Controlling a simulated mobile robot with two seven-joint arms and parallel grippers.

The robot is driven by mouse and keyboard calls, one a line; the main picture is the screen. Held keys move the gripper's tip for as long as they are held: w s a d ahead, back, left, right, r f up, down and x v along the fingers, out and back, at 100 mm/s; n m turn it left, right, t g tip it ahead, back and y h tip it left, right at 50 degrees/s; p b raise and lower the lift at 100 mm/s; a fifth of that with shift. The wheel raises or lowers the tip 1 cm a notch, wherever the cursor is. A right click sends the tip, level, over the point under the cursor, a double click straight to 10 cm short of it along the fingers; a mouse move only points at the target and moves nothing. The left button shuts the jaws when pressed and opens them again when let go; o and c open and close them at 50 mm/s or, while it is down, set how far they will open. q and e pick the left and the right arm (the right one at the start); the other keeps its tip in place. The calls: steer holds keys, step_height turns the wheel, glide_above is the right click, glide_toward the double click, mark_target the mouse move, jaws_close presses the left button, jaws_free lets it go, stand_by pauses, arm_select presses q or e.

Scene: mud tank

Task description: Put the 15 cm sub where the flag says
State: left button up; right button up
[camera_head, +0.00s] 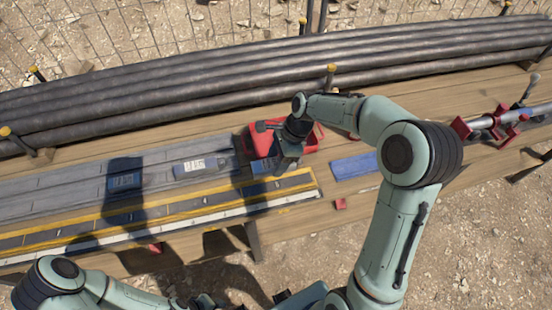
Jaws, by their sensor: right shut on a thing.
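My right gripper (287,163) points down over the right end of the long grey tray (60,190), just in front of a red case (263,142). It is shut on a small dark piece that is mostly hidden by the fingers; I cannot tell whether this is the 15 cm sub. Blue plates with pale labels lie on the tray: one at the left (124,182), one in the middle (194,167) and one beside my right gripper (262,168). Their writing is too small to read, and I cannot make out a flag. My left gripper is out of view.
Long dark pipes (200,90) lie along the back between yellow-topped posts. A yellow-edged strip (160,211) runs along the front. A blue block (354,166) lies to the right on the planks. Red clamps (462,128) hold a metal bar at far right.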

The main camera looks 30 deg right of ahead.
steer(key=shift+d+f+b, duration=0.1)
steer(key=shift+f+b, duration=0.45)
steer(key=shift+f, duration=0.4)
step_height(320, 180, down, 5)
steer(key=b, duration=0.3)
steer(key=shift+s+f, duration=0.1)
steer(key=shift+f, duration=0.1)
steer(key=shift+f+b, duration=0.45)
steer(key=shift+f, duration=0.25)
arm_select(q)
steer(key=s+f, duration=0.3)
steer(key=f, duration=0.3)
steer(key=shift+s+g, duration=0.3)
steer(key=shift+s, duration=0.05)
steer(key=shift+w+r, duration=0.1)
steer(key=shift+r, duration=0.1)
arm_select(e)
steer(key=shift+r, duration=0.1)
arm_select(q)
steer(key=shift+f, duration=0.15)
arm_select(e)
steer(key=shift+f, duration=0.6)
steer(key=o, duration=1.6)
